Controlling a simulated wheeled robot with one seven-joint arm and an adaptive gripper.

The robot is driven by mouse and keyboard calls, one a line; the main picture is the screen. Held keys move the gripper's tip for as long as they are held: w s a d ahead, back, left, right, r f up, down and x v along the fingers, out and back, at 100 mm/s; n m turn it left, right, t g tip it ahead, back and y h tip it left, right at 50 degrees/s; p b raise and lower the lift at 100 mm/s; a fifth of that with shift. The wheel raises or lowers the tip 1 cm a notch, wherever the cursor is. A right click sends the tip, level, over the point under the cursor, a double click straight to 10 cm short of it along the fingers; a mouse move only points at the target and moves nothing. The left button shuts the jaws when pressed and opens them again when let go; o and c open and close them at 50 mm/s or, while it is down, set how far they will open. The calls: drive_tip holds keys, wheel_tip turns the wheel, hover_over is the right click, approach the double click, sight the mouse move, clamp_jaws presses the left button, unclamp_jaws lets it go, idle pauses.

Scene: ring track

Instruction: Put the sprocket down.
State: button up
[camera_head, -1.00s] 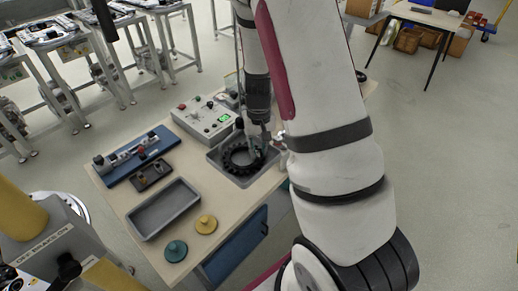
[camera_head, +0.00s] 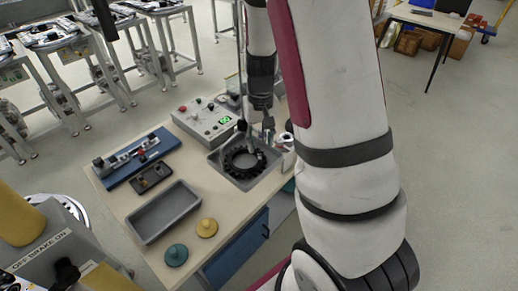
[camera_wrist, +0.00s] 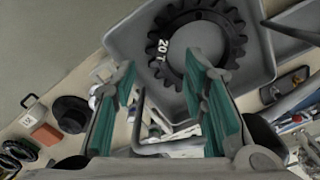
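The sprocket (camera_head: 241,175), a black toothed ring, lies flat in a shallow grey tray (camera_head: 214,156) on the workbench. In the wrist view the sprocket (camera_wrist: 235,45) carries a white "20 T" mark and lies on the floor of the tray (camera_wrist: 128,42). My gripper (camera_wrist: 163,75) is open and empty, its two teal-padded fingers spread wide. The right finger overlaps the sprocket's lower edge in the picture. In the head view my gripper (camera_head: 266,122) is above the tray's back right side, apart from the sprocket and partly hidden by my arm.
A control box (camera_head: 205,122) with a green display stands behind the tray. An empty grey bin (camera_head: 163,212), a yellow knobbed disc (camera_head: 207,228), a teal one (camera_head: 176,255) and a blue fixture board (camera_head: 137,159) are on the bench to the left.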

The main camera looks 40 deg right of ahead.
drive_tip(key=s+a+r+n+t, duration=0.15)
drive_tip(key=a+r, duration=0.25)
drive_tip(key=r, duration=0.5)
drive_tip(key=s+a+r+t, duration=0.1)
drive_tip(key=s+a+r, duration=0.25)
drive_tip(key=r, duration=0.45)
drive_tip(key=s+a+r+n+t, duration=0.3)
drive_tip(key=s+a+r, duration=0.4)
drive_tip(key=s, duration=0.3)
drive_tip(key=shift+s+a+b, duration=0.2)
drive_tip(key=shift+a+b, duration=0.1)
drive_tip(key=shift+a, duration=0.2)
